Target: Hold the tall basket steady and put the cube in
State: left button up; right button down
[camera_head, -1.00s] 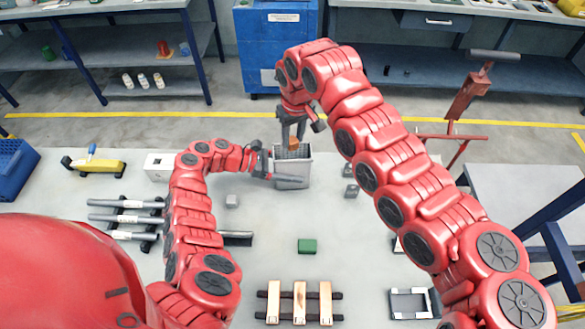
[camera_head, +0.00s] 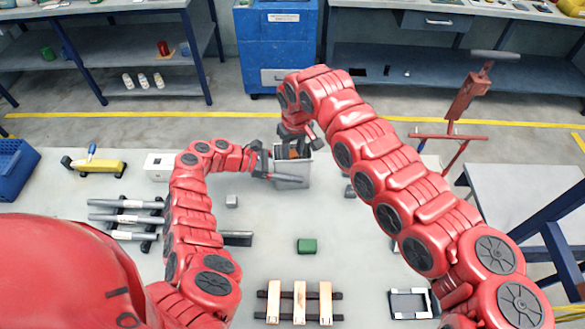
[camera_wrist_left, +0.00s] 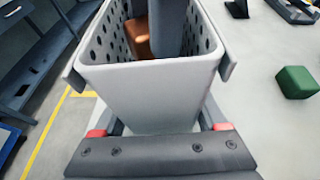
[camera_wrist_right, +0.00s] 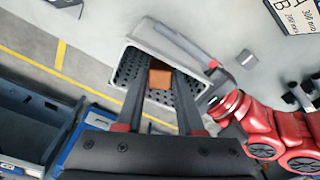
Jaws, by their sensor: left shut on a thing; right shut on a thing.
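The tall grey basket (camera_head: 291,168) stands upright at the far edge of the table. My left gripper (camera_head: 272,178) is shut on the basket, with its fingers on either side of the wall in the left wrist view (camera_wrist_left: 155,125). The copper-brown cube (camera_wrist_right: 160,79) is between the fingertips of my right gripper (camera_wrist_right: 155,82), inside the basket's opening. The cube also shows through the basket mouth in the left wrist view (camera_wrist_left: 139,38), partly hidden by a finger. In the head view my right gripper points down into the basket and hides most of the cube.
A green block (camera_head: 307,246) lies mid-table. A small grey cube (camera_head: 232,201) is left of it. Wooden strips on a rack (camera_head: 300,303) lie at the front, and grey rods on a rack (camera_head: 128,219) lie at left. A yellow tool (camera_head: 95,165) and white box (camera_head: 159,166) stand at far left.

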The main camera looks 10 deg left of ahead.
jog(key=shift+c, duration=2.2)
grip_release()
notch_tip(320, 180, up, 12)
jog(key=s+d, duration=0.1)
pick_arm(q)
jog(key=o, duration=1.5)
